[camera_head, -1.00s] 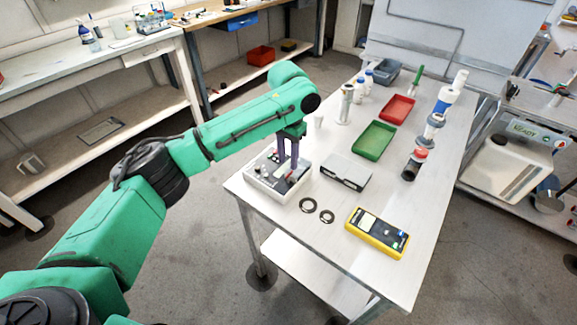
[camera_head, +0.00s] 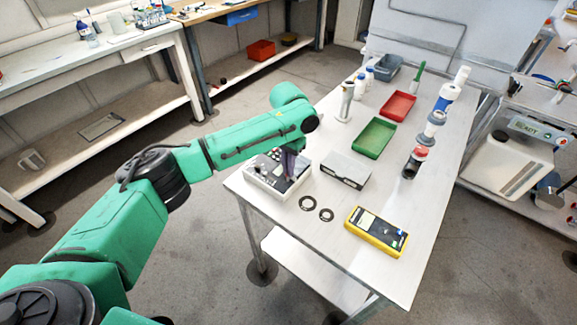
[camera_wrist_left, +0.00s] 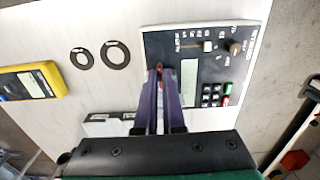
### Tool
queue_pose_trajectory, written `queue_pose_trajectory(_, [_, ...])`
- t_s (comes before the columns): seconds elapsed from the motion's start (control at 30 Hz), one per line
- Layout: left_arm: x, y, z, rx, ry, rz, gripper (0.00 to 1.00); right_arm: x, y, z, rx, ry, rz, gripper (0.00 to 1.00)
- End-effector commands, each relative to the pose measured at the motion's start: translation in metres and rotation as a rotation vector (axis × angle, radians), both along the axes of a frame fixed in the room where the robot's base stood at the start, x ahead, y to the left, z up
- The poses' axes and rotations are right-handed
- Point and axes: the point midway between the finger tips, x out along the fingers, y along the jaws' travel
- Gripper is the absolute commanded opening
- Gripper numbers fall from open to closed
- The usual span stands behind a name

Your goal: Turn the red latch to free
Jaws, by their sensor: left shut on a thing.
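The control box (camera_head: 262,181) is white with a dark top panel and stands at the near left corner of the bench. In the left wrist view its panel (camera_wrist_left: 200,70) shows knobs, a keypad and a small display. My left gripper (camera_head: 289,176) points down onto this panel. In the left wrist view its purple fingers (camera_wrist_left: 160,72) are close together, with a small piece of the red latch (camera_wrist_left: 160,68) showing between the tips. The fingers hide most of the latch, so its angle cannot be told. My right gripper is not in view.
A grey-white box (camera_head: 345,171) stands close to the right of the control box. Two dark rings (camera_head: 308,203) and a yellow meter (camera_head: 376,232) lie nearer the front. Green (camera_head: 373,138) and red (camera_head: 398,106) trays and a pipe assembly (camera_head: 433,125) are farther back.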

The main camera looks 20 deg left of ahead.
Motion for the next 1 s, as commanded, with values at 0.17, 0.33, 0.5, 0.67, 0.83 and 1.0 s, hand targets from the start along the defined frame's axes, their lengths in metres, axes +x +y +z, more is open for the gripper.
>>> queue_pose_trajectory(0.17, [0.000, -0.001, 0.004, -0.002, 0.000, 0.054, 0.00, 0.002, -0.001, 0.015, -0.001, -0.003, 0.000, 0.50])
queue_pose_trajectory(0.33, [0.000, 0.000, 0.007, -0.001, 0.001, 0.155, 0.00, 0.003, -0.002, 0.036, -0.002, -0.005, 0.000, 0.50])
queue_pose_trajectory(0.5, [0.000, 0.000, 0.008, -0.002, 0.002, 0.298, 0.00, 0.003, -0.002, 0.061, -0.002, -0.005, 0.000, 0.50])
queue_pose_trajectory(0.67, [0.000, 0.000, 0.008, -0.002, 0.002, 0.451, 0.00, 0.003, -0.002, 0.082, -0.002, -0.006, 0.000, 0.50])
queue_pose_trajectory(0.83, [0.000, 0.001, 0.007, -0.002, 0.002, 0.612, 0.00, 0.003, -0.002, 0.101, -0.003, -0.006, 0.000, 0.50])
queue_pose_trajectory(1.0, [0.000, 0.001, 0.006, -0.002, 0.000, 0.774, 0.00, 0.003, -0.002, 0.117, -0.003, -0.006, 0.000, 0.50])
